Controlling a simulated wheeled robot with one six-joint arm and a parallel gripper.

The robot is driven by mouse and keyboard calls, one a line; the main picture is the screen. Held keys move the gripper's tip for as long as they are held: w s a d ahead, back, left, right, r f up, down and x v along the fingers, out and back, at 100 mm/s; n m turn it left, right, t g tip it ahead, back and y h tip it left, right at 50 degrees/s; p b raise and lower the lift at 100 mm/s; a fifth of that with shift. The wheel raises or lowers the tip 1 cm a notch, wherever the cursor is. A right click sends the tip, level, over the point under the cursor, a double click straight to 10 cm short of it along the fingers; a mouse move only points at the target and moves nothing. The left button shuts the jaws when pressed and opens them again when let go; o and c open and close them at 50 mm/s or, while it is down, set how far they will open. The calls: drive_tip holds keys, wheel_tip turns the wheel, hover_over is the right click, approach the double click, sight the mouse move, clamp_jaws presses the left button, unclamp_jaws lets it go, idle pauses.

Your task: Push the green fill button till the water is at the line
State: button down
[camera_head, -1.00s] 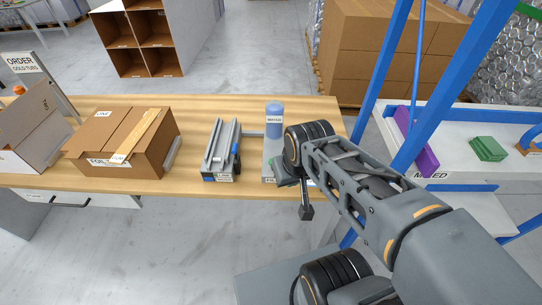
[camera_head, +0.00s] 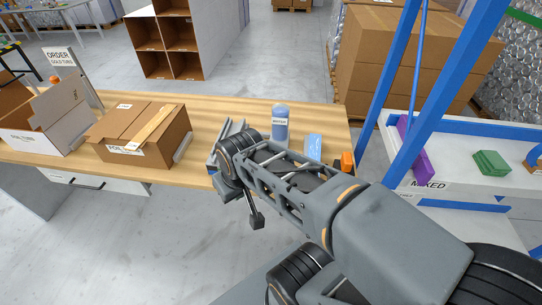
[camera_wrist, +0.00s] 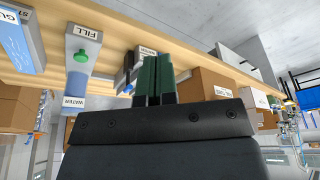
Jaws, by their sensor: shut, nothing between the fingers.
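The green fill button (camera_wrist: 80,57) shows in the wrist view on a grey unit, below a FILL label and above a WATER label. My gripper (camera_wrist: 153,80) is shut and empty, its dark green fingers to the right of the button and apart from it. In the head view my arm hides the button. A blue cylinder (camera_head: 281,118) with a label stands at the back of the bench. A light blue object (camera_head: 314,147) stands to its right. I cannot make out a water level or a line.
A wooden bench (camera_head: 215,104) bears a brown carton (camera_head: 140,140) and an open white box (camera_head: 50,125) on the left. A grey railed device is mostly hidden behind my arm. An orange object (camera_head: 346,162) is at the bench's right end, near a blue frame (camera_head: 372,115).

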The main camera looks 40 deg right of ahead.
drive_tip(key=w+d+r+n+y+b, duration=0.1)
drive_tip(key=w+d+n, duration=0.3)
drive_tip(key=d, duration=0.7)
drive_tip(key=w+d+r+n+g+y+b, duration=0.1)
drive_tip(key=w+d+n, duration=0.4)
drive_tip(key=d, duration=0.7)
drive_tip(key=shift+w+d+r+b, duration=0.25)
drive_tip(key=shift+w+r+b, duration=0.05)
drive_tip(key=shift+r, duration=0.2)
drive_tip(key=x, duration=1.2)
drive_tip(key=shift+s+f, duration=0.1)
drive_tip(key=shift+s, duration=0.05)
drive_tip(key=shift+d+f, duration=0.1)
drive_tip(key=shift+f, duration=0.85)
